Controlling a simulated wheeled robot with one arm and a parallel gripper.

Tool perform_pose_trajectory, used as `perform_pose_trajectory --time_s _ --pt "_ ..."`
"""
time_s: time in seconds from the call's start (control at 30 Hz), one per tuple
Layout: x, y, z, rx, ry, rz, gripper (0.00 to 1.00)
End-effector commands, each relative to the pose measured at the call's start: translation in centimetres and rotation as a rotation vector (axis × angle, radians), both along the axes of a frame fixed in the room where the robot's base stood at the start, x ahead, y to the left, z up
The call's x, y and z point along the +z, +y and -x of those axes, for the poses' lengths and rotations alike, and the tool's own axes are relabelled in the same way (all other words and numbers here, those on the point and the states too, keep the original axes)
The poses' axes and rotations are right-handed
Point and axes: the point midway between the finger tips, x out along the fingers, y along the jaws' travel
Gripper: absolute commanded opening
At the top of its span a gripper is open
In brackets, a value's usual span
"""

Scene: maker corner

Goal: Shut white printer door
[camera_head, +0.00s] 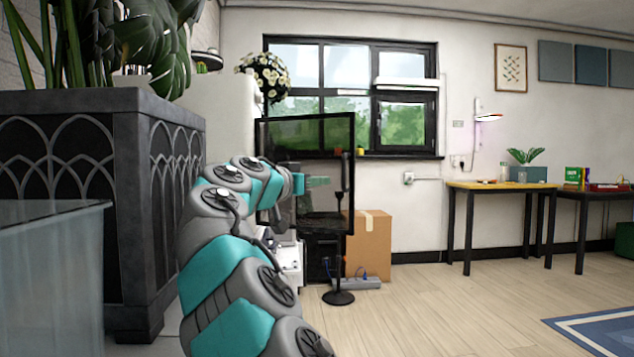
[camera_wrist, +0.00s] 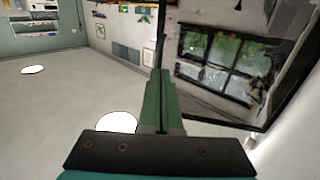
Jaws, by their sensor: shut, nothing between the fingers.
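The printer door is a clear, dark-tinted panel in a thin black frame (camera_head: 352,140), standing open with a dark handle (camera_head: 345,172) near its right edge. The white printer body cannot be made out clearly; white parts (camera_head: 290,255) show low behind my arm. My gripper (camera_head: 326,182) is shut and empty, overlapping the door panel in the head view. In the wrist view its green fingers (camera_wrist: 161,80) are together. The door's black frame (camera_wrist: 162,35) rises just beyond the fingertips, and its glass (camera_wrist: 215,75) fills the right side. I cannot tell whether they touch.
A dark planter (camera_head: 125,200) stands at the left, beside a glass-like box (camera_head: 50,280). A cardboard box (camera_head: 370,245), a power strip (camera_head: 357,283) and a thin stand with a round base (camera_head: 338,298) are near the door. Floor at the right is open.

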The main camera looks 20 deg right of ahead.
Motion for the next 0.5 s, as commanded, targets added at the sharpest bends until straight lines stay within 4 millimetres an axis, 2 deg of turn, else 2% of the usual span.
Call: perform_pose_trajectory --time_s 0.2,0.5 --pt "-0.1 -3.1 -2.0 0.001 0.002 -0.002 0.0" --pt "-0.1 -5.3 -3.4 0.001 0.001 0.0 0.0"
